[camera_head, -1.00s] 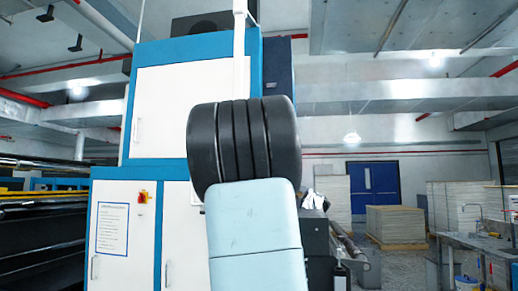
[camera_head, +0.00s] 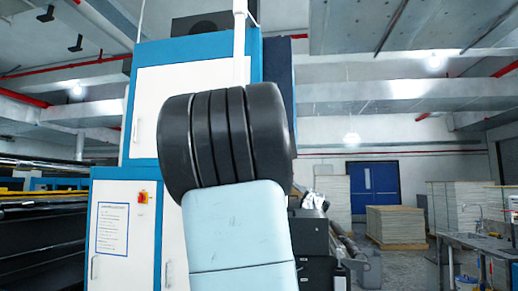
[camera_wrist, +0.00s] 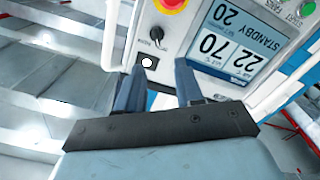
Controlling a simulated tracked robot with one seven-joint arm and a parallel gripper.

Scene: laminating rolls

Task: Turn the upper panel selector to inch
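In the wrist view a white control panel (camera_wrist: 185,12) appears upside down. It carries a small black selector knob (camera_wrist: 157,34) below a red button on a yellow ring. A small black square with a white round centre (camera_wrist: 149,62) sits just below the knob in the picture. My gripper (camera_wrist: 160,65) has its two blue-grey fingers apart, with nothing between them, and the knob lies beyond the fingertips. The knob's setting and labels are too small to read. In the head view my arm hides the gripper, and I cannot make out this panel.
The panel also bears a lit display (camera_wrist: 230,42) reading STANDBY and a green button (camera_wrist: 307,8). In the head view a tall white and blue cabinet (camera_head: 190,75) stands behind my arm, with a red and yellow switch (camera_head: 143,197) on its lower door.

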